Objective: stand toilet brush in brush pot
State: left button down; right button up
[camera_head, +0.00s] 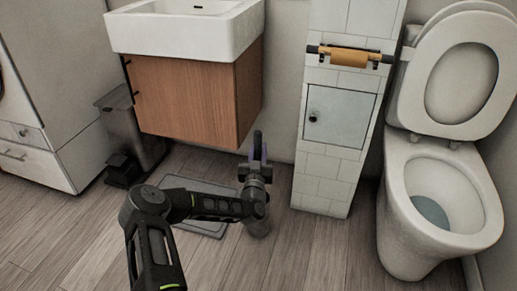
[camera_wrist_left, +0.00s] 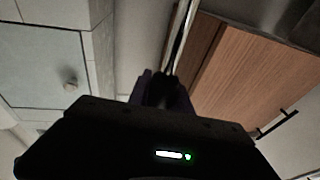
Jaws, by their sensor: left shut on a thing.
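My left gripper (camera_head: 257,153) is in front of the wall gap between the wooden sink cabinet and the tiled pillar, with its fingers pointing away from me. It is shut on a dark, slim thing (camera_head: 257,141), which looks like the toilet brush's handle. In the left wrist view the purple fingers (camera_wrist_left: 158,88) close around something dark, and a thin dark line runs up from there. The brush head is hidden or too dark to make out. I cannot clearly make out the brush pot in either view. My right gripper is not in view.
The sink cabinet (camera_head: 190,98) hangs left of the gripper. The tiled pillar (camera_head: 325,165) with a paper roll (camera_head: 349,56) and the toilet (camera_head: 440,205) stand right. A pedal bin (camera_head: 128,135) stands left. A grey flat mat or scale (camera_head: 198,185) lies on the floor. Front floor is clear.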

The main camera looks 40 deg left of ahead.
pick_arm(q)
jog(key=shift+f+b, duration=0.5)
jog(key=shift+f, duration=0.8)
jog(key=shift+s+f, duration=0.1)
jog(key=c, duration=1.6)
grip_release()
jog(key=shift+o, duration=0.7)
jog(key=shift+f, duration=0.25)
jog(key=o, duration=0.4)
jog(key=shift+r, duration=0.35)
